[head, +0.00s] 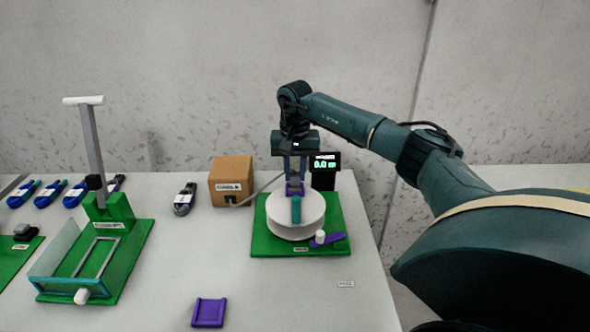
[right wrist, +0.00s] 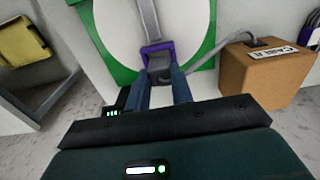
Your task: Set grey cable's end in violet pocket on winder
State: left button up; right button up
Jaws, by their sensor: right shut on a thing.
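The winder is a white disc (head: 282,222) on a green base (head: 335,243). Its violet pocket (head: 294,188) sits at the disc's far side and also shows in the right wrist view (right wrist: 157,49). The grey cable (head: 262,189) runs from a cardboard box to my right gripper (head: 295,177). In the right wrist view my gripper (right wrist: 163,92) is shut on the grey cable's dark end (right wrist: 160,74), right at the violet pocket. The fingers partly hide the end, so I cannot tell how deep it sits. My left gripper is not in view.
The cardboard box (head: 231,182) stands left of the winder, and a small display (head: 325,162) stands behind it. A violet crank with a white knob (head: 320,237) is at the base's front. A green stand (head: 110,214) and several blue cables (head: 50,193) are at left.

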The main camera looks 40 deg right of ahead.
jog(key=shift+f+b, duration=0.55)
jog(key=shift+f, duration=0.6)
dwell(0.4)
jog(key=o, duration=1)
jog(key=shift+o, duration=0.2)
